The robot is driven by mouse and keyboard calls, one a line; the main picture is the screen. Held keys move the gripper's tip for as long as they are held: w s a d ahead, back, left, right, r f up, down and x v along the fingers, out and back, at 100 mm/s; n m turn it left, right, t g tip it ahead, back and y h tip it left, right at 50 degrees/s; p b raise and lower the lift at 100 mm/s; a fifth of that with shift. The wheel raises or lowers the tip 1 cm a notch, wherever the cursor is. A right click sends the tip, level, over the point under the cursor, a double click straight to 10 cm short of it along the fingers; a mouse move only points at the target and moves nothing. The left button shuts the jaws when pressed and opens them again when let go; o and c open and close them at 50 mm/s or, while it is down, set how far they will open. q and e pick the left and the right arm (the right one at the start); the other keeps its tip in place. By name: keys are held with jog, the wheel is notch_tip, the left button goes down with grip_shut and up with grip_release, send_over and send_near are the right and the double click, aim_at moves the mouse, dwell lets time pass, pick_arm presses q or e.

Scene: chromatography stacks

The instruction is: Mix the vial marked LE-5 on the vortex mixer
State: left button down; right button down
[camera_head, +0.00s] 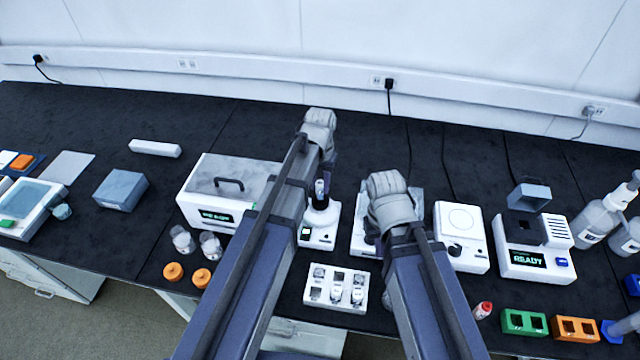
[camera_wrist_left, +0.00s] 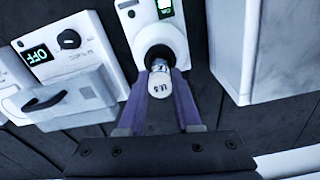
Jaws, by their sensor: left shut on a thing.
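The white vortex mixer (camera_head: 320,238) stands mid-bench with a black cup on top. In the left wrist view, the mixer (camera_wrist_left: 165,33) has a lit green display that appears to read ON. My left gripper (camera_head: 322,186) is shut on a vial (camera_wrist_left: 158,83), whose pale cap carries a mark that looks like LE-5. The vial is at the black cup (camera_wrist_left: 158,54); whether its base presses into the cup is hidden. In the left wrist view, the fingers (camera_wrist_left: 164,100) flank the vial. My right gripper (camera_head: 374,228) is over a device to the right; its jaws are hidden.
A white vial rack (camera_head: 336,302) with several vials stands in front. A lidded white box (camera_head: 228,190) is left of the mixer. A device showing OFF (camera_wrist_left: 75,45) stands beside the mixer. A white balance-like device (camera_head: 461,237) and a READY unit (camera_head: 534,245) are further right.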

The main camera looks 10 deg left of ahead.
pick_arm(q)
jog(key=shift+f, duration=0.25)
jog(key=shift+f+b, duration=0.7)
jog(key=shift+b, duration=0.25)
jog(key=c, duration=1.2)
grip_release()
jog(key=c, duration=2)
grip_release()
